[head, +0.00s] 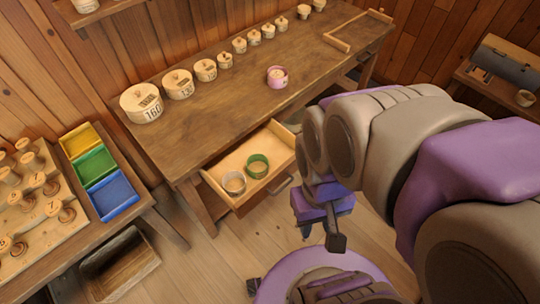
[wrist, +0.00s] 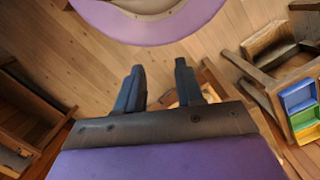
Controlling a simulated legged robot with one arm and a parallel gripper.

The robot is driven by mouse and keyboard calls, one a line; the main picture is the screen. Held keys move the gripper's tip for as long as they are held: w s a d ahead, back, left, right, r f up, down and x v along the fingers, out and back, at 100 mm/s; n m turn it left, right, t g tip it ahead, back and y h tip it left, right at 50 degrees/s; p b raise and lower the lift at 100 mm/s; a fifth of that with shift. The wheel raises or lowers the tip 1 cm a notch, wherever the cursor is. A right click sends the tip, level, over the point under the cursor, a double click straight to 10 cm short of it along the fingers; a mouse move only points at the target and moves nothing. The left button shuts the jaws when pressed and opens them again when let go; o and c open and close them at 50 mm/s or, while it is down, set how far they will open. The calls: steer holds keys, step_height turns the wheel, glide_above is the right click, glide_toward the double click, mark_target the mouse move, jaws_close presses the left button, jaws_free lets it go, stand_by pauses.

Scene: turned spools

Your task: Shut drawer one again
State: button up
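A wooden drawer (head: 258,197) stands pulled out from the front of the long workbench (head: 215,115) in the head view. A metal handle (head: 282,187) shows on its front. Inside it are a pale grey ring (head: 234,183) and a green ring (head: 257,166). I cannot read a number on the drawer. My gripper (head: 320,238) hangs to the right of and in front of the drawer, apart from it. In the wrist view my gripper (wrist: 158,74) has its two fingers well apart, with bare floor between them.
A pink ring (head: 277,77) and several lidded round boxes stand on the workbench. At left are a yellow tray (head: 80,141), a green tray (head: 95,166), a blue tray (head: 112,195) and a board of spools (head: 40,205). A wooden crate (head: 120,264) sits on the floor below.

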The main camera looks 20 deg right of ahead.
steer(key=w+d+f+m+t+h, duration=0.1)
steer(key=w+d, duration=0.4)
steer(key=w+d+f+m+h, duration=0.1)
steer(key=w+d+m, duration=0.1)
steer(key=w+d, duration=0.3)
steer(key=w+d+f+m+t+h, duration=0.1)
steer(key=w+d+f+m, duration=0.1)
steer(key=w+d, duration=0.3)
steer(key=shift+w+d+f+t+h+b, duration=0.15)
steer(key=shift+d+t+h+b, duration=0.2)
steer(key=shift+d, duration=0.8)
jaws_close()
steer(key=w+d+f+m+t+y+b, duration=0.1)
steer(key=w+d+f+m+t, duration=0.35)
steer(key=w+d+f, duration=1.25)
steer(key=s+a+f+m+t+y+b, duration=0.1)
steer(key=s+a+f+y, duration=0.1)
steer(key=a+f+y, duration=0.35)
steer(key=s+a+f+m+t+y, duration=0.1)
steer(key=a+f+m+t+y, duration=0.15)
steer(key=f, duration=0.65)
steer(key=w+a+f+n+b, duration=0.1)
steer(key=w+a+f+b, duration=0.3)
steer(key=w, duration=0.5)
steer(key=shift+w+a+f+g+b, duration=0.3)
steer(key=shift+a+f+g+b, duration=0.05)
steer(key=shift+a+f, duration=1)
